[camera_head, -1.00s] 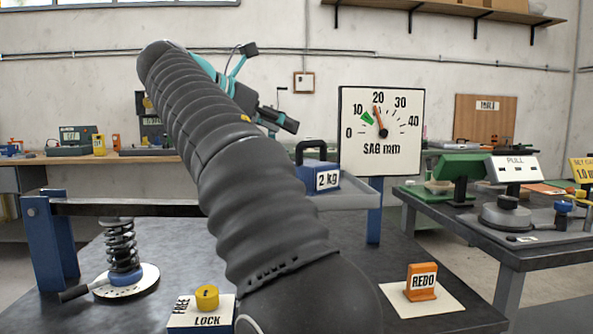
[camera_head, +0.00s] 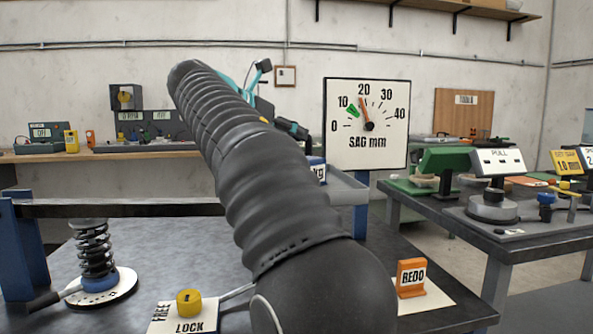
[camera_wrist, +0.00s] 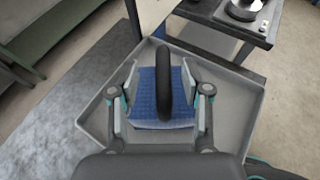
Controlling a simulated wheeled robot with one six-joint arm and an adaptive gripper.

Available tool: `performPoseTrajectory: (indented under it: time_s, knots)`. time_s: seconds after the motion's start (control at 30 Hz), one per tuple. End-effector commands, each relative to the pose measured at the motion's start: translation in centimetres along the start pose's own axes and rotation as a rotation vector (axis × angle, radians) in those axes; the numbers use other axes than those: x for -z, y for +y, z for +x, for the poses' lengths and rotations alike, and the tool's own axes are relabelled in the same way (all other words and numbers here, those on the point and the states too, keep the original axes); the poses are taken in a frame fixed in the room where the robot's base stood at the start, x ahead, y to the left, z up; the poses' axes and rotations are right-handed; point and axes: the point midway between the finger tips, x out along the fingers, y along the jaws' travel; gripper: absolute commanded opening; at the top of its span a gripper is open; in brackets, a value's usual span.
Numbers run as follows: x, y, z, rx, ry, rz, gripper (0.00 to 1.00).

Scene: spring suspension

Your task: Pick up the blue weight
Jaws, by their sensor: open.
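The blue weight (camera_wrist: 148,92) with its dark upright handle (camera_wrist: 165,80) sits on a grey tray (camera_wrist: 236,130) in the wrist view. My gripper (camera_wrist: 162,86) is open, with one finger on each side of the weight and handle. I see no clear grip on it, and cannot tell how far the fingers are above the tray. My gripper (camera_head: 275,110) is partly hidden behind the arm there.
The sag dial (camera_head: 367,125) stands behind the tray, its orange needle near 20. A coil spring (camera_head: 96,250) stands at the left under a beam. The yellow lock knob (camera_head: 188,302) and orange REDO block (camera_head: 411,277) are on the front table. Another bench (camera_head: 510,235) stands at right.

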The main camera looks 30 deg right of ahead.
Motion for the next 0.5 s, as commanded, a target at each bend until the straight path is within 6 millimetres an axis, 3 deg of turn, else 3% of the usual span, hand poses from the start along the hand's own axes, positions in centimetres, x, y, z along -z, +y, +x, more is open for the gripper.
performPoseTrajectory:
  time_s: [0.3,0.5]
  knots:
    - [0.5,-0.4,4.3,0.004,0.000,0.002,0.48]
    - [0.4,-0.4,4.8,0.002,0.000,0.001,0.48]
